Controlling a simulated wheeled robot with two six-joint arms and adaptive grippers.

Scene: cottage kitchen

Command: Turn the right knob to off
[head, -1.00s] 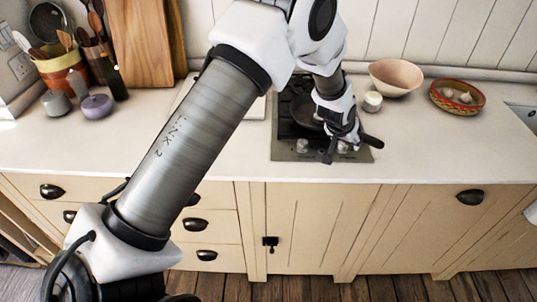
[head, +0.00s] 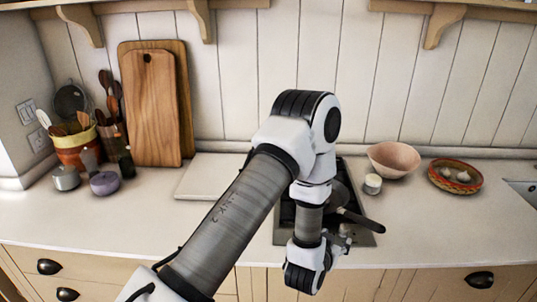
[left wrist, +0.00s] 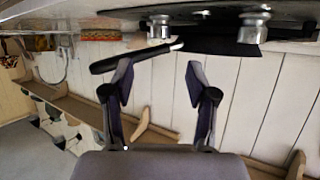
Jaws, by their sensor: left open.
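The right knob (left wrist: 158,25) is a silver cylinder at the top of the left wrist view, which shows the kitchen upside down. The left knob (left wrist: 254,27) shows farther right there. My left gripper (left wrist: 158,74) is open and empty, its two dark fingers apart, with the right knob in line with the gap beyond the tips. In the head view my left gripper (head: 336,243) is at the front edge of the hob (head: 282,238); my wrist hides much of the hob front. Which way the right knob points cannot be told. My right gripper is not in view.
A dark pan (head: 340,194) is on the hob, its handle (head: 361,220) reaching out to the front right, close to my gripper. A small jar (head: 373,184), a pink bowl (head: 394,158) and a basket (head: 455,176) stand to the right. The counter front right is clear.

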